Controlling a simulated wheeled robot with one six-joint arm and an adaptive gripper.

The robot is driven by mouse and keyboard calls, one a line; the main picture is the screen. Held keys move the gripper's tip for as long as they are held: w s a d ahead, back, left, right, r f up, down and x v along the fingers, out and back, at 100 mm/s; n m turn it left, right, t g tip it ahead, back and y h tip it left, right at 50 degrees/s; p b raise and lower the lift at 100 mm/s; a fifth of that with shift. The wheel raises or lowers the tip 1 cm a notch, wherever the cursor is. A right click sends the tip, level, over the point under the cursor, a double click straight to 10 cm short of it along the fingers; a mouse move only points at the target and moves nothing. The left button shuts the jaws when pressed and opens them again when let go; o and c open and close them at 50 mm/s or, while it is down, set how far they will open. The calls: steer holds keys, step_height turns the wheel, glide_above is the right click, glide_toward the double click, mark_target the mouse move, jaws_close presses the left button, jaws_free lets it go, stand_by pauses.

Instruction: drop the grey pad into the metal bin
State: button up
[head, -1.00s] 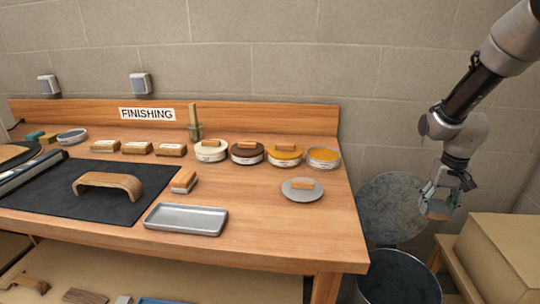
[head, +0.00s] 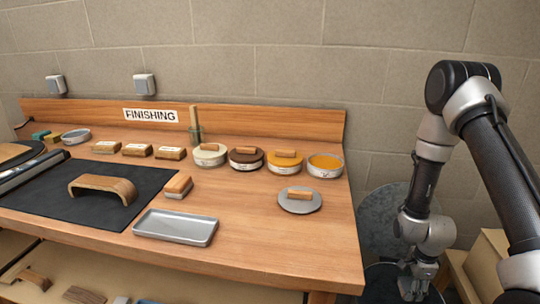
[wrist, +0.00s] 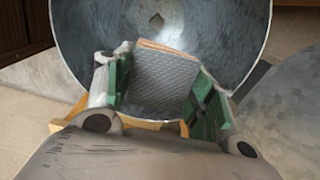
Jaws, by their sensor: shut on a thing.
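The grey pad (wrist: 165,78) is a textured grey face with a tan, wood-like edge. In the wrist view it sits between the green-lined fingers of my gripper (wrist: 163,90), which is shut on it. The metal bin (wrist: 235,38) is round and open, and its inside lies below the pad and around it in that view. In the head view my gripper (head: 418,288) points down at the bin (head: 376,284), whose lower part is cut off by the frame edge. The pad cannot be made out in the head view.
The bin's round metal lid (head: 380,215) stands upright behind it. The wooden bench (head: 270,240) is to the left, with tins, blocks and a metal tray (head: 176,226). A cardboard box (head: 485,265) stands close on the right.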

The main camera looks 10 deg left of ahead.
steer(key=shift+f, duration=2.3)
steer(key=o, duration=1.1)
steer(key=shift+r, duration=0.1)
step_height(320, 180, up, 12)
steer(key=shift+f, duration=0.1)
